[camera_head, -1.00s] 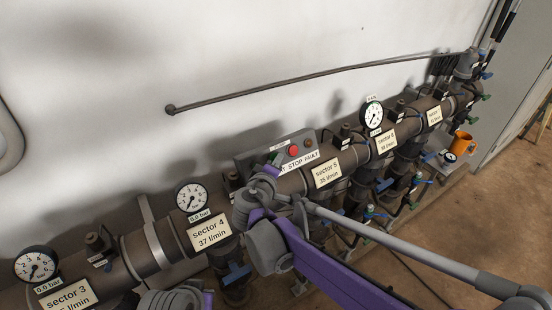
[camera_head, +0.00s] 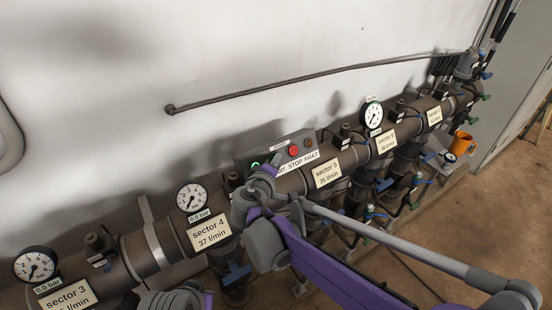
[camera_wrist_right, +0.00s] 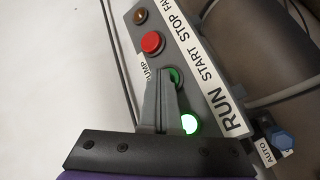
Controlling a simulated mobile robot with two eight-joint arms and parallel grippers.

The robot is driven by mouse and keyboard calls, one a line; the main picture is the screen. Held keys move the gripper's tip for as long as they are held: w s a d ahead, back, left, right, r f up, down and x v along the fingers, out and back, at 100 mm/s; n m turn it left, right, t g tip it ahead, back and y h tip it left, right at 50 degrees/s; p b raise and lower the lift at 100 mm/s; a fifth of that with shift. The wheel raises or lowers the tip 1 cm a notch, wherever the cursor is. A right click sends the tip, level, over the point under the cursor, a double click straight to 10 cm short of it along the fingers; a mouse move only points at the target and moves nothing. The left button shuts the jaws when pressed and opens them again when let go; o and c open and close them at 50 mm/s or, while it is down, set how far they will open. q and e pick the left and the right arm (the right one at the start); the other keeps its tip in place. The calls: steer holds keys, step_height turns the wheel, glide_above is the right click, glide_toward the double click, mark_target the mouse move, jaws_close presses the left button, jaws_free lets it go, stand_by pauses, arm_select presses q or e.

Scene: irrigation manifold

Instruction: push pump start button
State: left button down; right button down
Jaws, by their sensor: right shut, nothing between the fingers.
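The pump control box (camera_head: 244,163) is fixed behind the pipe in the head view, with a label strip along its front. In the right wrist view the box (camera_wrist_right: 190,60) carries a green start button (camera_wrist_right: 174,74), a red stop button (camera_wrist_right: 152,43), an amber fault lamp (camera_wrist_right: 139,16) and a brightly lit green run lamp (camera_wrist_right: 190,124). My right gripper (camera_wrist_right: 160,76) is shut and empty. Its fingertips are right at the start button and partly cover it; I cannot tell if they touch. In the head view my right gripper (camera_head: 271,172) hides part of the box. My left gripper is not visible.
A dark manifold pipe (camera_head: 345,158) runs across the view, with gauges such as the sector 4 gauge (camera_head: 191,198) and blue-handled valves. A thin rod (camera_head: 300,79) runs along the white wall.

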steer(key=shift+s+r, duration=0.1)
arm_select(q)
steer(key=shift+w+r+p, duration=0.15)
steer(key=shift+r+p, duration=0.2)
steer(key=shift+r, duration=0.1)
arm_select(e)
steer(key=shift+s+d+r, duration=0.4)
steer(key=shift+s+d, duration=0.1)
steer(key=shift+s, duration=0.05)
